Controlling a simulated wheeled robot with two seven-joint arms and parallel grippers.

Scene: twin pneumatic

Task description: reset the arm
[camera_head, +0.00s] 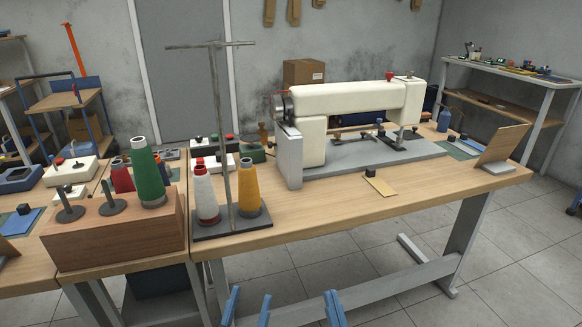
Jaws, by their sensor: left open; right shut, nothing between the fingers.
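My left gripper (250,296) shows at the bottom edge, left of centre, as two blue fingers standing apart with nothing between them. My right gripper (335,308) is at the bottom edge to its right, its blue fingers together and empty. Both are in front of the workbench (350,215), low over the tiled floor, and touch nothing that I can see. The rest of both arms is out of the picture.
A cream sewing machine (350,100) stands on the bench. A thread stand (228,150) holds white (205,195) and yellow (249,190) cones. A wooden box (115,235) with a green cone (147,175) is at left. The bench's front right is mostly clear.

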